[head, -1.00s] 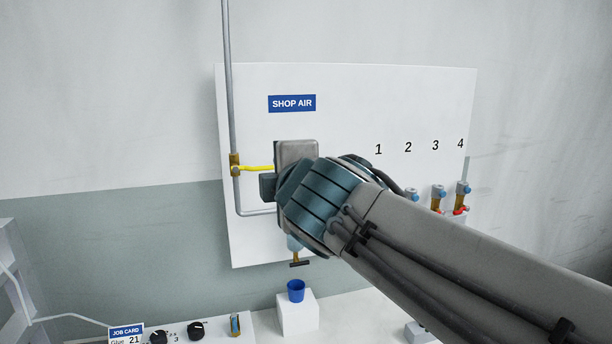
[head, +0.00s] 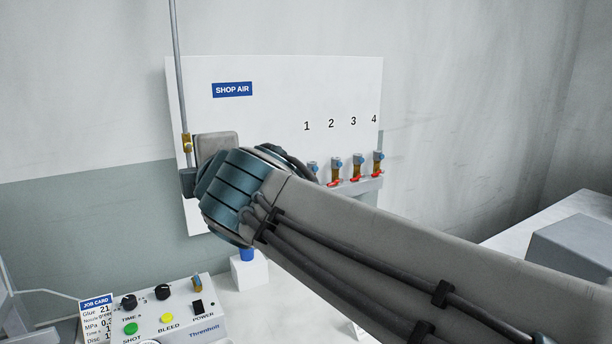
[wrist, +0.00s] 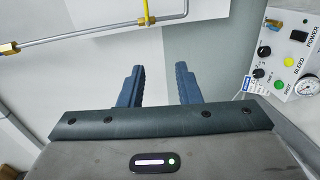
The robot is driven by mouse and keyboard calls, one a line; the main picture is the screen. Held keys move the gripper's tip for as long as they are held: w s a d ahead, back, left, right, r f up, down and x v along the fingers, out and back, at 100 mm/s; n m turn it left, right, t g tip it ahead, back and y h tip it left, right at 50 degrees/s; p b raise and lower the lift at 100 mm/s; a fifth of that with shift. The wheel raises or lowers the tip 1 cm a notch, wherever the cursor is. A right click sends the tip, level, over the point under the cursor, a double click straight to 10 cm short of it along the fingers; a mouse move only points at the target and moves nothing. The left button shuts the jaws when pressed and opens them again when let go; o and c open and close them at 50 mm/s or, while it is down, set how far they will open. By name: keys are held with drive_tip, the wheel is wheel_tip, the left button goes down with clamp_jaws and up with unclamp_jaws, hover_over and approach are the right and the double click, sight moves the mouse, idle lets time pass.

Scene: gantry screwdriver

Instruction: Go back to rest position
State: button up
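My gripper (wrist: 157,75) shows in the wrist view with its two dark blue fingers apart and nothing between them. A pale wall and a grey pipe lie beyond it. In the head view my wrist and forearm cover the lower part of the white SHOP AIR panel (head: 270,80), and the fingers are hidden. A brass valve (head: 186,143) sits on the vertical pipe at the panel's left. In the wrist view a yellow lever (wrist: 147,8) is at the top edge, by the pipe. My gripper is apart from it.
Four numbered outlets (head: 336,168) with red levers line the panel's right side. A control box (head: 180,318) with knobs and buttons stands at lower left, beside a job card (head: 97,312). A grey box (head: 575,250) is at right.

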drive_tip(key=d+f+m+g+h+p, duration=0.2)
drive_tip(key=d+f+m+h+p, duration=0.3)
drive_tip(key=d, duration=0.4)
drive_tip(key=d+f+m+g+h+p, duration=0.2)
drive_tip(key=d+f+m+p, duration=0.1)
drive_tip(key=d+m, duration=0.5)
drive_tip(key=s+d+f+m+g+p, duration=0.6)
drive_tip(key=s+d+f+m, duration=0.3)
drive_tip(key=s+d, duration=0.3)
drive_tip(key=shift+s+d+f+m+g+h, duration=0.15)
drive_tip(key=shift+s+m+g+h, duration=0.15)
drive_tip(key=shift+s+m+g, duration=0.35)
drive_tip(key=shift+m, duration=0.25)
